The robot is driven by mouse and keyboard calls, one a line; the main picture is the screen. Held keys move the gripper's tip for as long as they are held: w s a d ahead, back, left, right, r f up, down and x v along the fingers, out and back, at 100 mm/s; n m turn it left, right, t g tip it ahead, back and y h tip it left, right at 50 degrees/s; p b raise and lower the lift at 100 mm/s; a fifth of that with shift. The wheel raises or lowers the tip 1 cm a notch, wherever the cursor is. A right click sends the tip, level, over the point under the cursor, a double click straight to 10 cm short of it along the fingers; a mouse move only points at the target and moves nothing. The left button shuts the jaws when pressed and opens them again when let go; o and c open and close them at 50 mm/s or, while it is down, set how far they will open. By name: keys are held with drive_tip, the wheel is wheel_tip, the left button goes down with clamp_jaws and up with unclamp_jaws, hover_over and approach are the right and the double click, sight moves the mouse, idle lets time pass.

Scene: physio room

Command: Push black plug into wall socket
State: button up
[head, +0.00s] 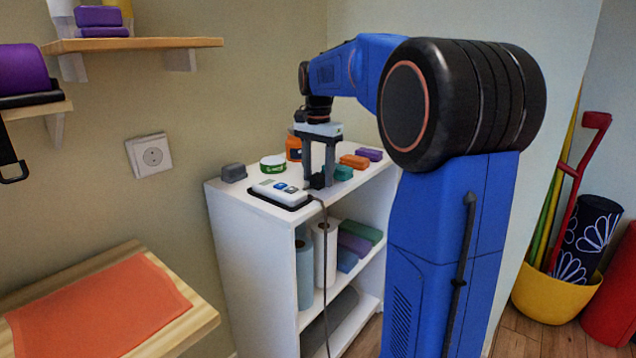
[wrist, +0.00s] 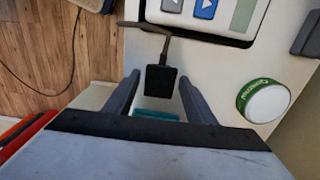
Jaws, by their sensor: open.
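The black plug (wrist: 161,80) lies on the white shelf top, with its cord running off toward the shelf edge. In the head view the plug (head: 317,181) sits at the foot of my gripper (head: 319,184). My gripper is open, and in the wrist view its two fingers (wrist: 158,92) stand on either side of the plug with gaps on both sides. The wall socket (head: 150,155) is a white square plate on the wall to the left, with nothing in it.
A white device on a black base (head: 280,193) lies beside the plug. A green-and-white tin (head: 272,164), a grey block (head: 233,172), an orange jar (head: 294,147) and coloured blocks share the shelf top (head: 243,190). A wooden table with an orange mat (head: 98,312) stands below the socket.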

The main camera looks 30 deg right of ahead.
sight(318, 176)
drive_tip(key=c, duration=0.9)
drive_tip(key=shift+r, duration=0.15)
wheel_tip(318, 176, up, 10)
drive_tip(key=shift+f, duration=0.15)
